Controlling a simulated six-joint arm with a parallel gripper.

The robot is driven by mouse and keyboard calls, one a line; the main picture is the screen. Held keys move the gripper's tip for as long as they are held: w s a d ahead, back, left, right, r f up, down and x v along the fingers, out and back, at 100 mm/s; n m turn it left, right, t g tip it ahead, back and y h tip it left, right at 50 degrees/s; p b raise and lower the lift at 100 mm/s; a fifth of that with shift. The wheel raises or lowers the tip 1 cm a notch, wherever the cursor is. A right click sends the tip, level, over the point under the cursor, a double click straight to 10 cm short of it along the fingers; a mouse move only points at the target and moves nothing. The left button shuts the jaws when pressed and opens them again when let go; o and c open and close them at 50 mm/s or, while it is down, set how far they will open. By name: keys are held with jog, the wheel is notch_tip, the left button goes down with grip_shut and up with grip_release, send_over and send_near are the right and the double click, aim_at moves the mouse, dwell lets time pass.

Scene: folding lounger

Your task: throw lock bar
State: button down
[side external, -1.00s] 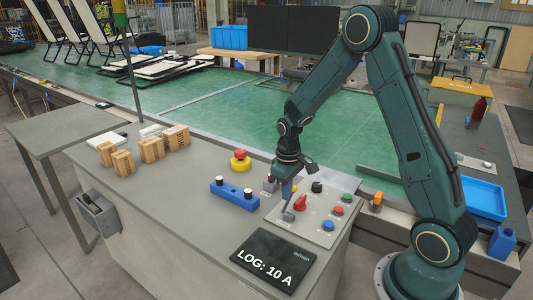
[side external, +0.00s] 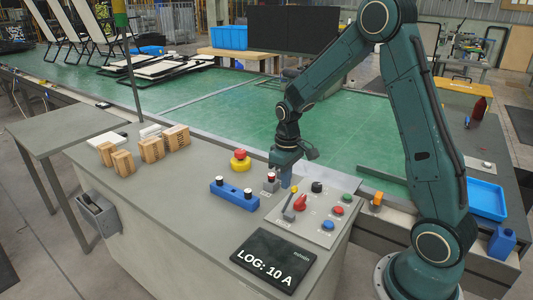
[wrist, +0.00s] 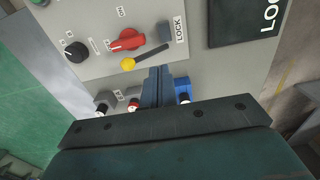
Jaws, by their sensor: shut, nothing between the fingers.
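The lock bar is a dark lever (wrist: 151,55) with a yellow ball knob (wrist: 128,64), set beside the LOCK label on the grey control panel. In the side view the lever (side external: 289,206) leans up towards its yellow knob (side external: 295,188), close to my gripper. My gripper (side external: 286,186) points down above the panel's back-left edge. Its blue fingers are together with nothing between them, and in the wrist view the fingertips (wrist: 158,70) lie just beside the bar. I see no clear contact with the knob.
The panel carries a red rotary knob (side external: 300,202), a black knob (side external: 317,187) and coloured buttons. A blue button box (side external: 234,195), a red-yellow emergency stop (side external: 240,161) and a black LOG: 10 A display (side external: 275,261) are nearby.

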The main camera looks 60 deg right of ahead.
jog(key=r, duration=0.3)
jog(key=shift+a+r, duration=0.25)
jog(key=shift+r, duration=0.1)
dwell(0.4)
jog(key=s+a+r+t, duration=0.3)
jog(key=s+a+r, duration=0.5)
jog(key=r, duration=0.4)
jog(key=s+a+r+t, duration=0.1)
jog(key=s+a, duration=0.1)
jog(key=s, duration=0.4)
jog(key=s+a+r+t, duration=0.1)
jog(key=s+a+r, duration=0.1)
jog(key=s, duration=0.4)
jog(key=shift+s+r+t, duration=0.15)
jog(key=shift+s+t, duration=0.15)
jog(key=shift+s, duration=0.05)
